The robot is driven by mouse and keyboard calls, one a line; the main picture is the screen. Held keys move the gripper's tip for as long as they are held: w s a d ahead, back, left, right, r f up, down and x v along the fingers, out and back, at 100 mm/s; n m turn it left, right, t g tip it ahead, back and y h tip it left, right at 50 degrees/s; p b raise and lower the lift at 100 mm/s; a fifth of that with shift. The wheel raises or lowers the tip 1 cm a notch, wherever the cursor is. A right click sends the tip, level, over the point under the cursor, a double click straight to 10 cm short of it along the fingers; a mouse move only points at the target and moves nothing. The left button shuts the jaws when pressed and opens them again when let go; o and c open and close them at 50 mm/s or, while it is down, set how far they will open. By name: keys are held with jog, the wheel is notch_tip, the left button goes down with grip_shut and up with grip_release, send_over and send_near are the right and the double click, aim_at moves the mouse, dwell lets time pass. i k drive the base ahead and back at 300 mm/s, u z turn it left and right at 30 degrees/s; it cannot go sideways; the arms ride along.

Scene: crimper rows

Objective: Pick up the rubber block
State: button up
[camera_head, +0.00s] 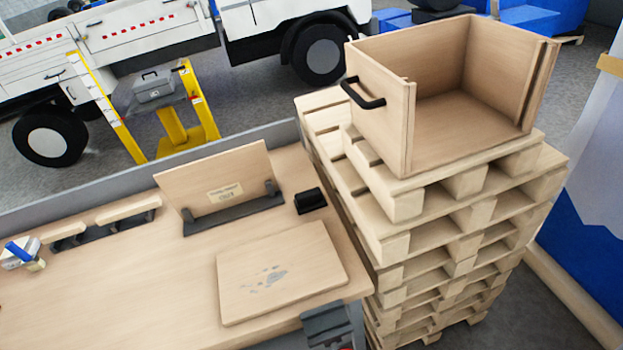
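A small black block (310,200), which looks like the rubber block, lies on the wooden workbench (130,290) near its back right corner. It is just right of an upright wooden board in a dark holder and beside the pallet stack. My gripper does not show in this view, so its distance from the block cannot be told.
A flat wooden board (280,272) lies in front of the block. The labelled upright board (222,185) stands left of it. A pallet stack (420,245) with an open wooden box (382,115) rises at right. A dark grey fixture (328,325) sits at the bench's front edge.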

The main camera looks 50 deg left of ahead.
aim_at(310, 201)
jog(key=u, duration=0.6)
jog(key=i, duration=1.15)
jog(key=u, duration=0.75)
jog(key=k, duration=0.7)
jog(key=u, duration=0.2)
jog(key=i, duration=0.8)
jog(key=z, duration=0.1)
